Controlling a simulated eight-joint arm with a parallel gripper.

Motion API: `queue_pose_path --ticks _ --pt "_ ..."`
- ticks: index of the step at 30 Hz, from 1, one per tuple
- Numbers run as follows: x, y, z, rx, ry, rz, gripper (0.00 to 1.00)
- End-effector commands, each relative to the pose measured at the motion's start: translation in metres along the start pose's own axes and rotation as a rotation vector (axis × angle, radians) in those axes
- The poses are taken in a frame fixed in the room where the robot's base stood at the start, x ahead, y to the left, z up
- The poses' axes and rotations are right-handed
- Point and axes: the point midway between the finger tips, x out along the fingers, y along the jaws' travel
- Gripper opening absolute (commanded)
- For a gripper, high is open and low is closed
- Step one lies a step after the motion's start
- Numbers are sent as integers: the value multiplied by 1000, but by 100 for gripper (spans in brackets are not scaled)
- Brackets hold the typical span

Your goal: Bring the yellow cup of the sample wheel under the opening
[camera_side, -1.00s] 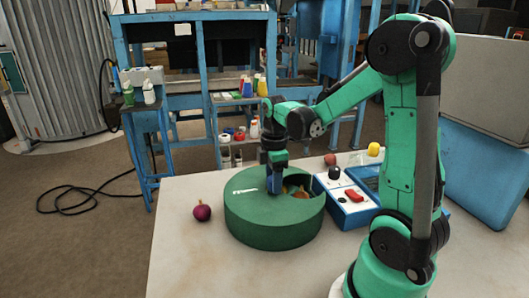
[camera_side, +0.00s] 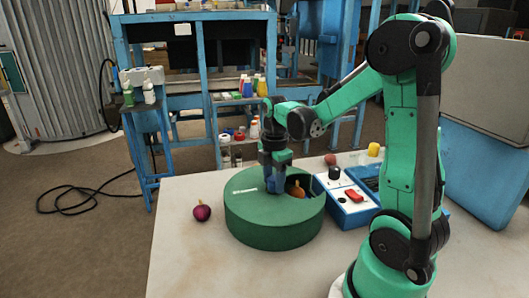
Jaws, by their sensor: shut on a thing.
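The sample wheel (camera_side: 262,226) is a round green drum on the pale table, with a white mark on the left of its top. The dark opening (camera_side: 309,184) is at the right of the top. An orange-brown thing shows in it; I cannot make out a yellow cup there. My gripper (camera_side: 275,190) points straight down at the middle of the top, left of the opening. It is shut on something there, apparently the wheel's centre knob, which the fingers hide.
A yellow thing (camera_side: 374,149) and a reddish round thing (camera_side: 330,159) lie behind. The front left of the table is clear.

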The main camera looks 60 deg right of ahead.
Motion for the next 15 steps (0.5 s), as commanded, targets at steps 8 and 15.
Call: queue_pose_path --ticks 8,15 --pt "0 0 0 -137 1 2 0" --pt "0 0 0 -258 1 2 0"
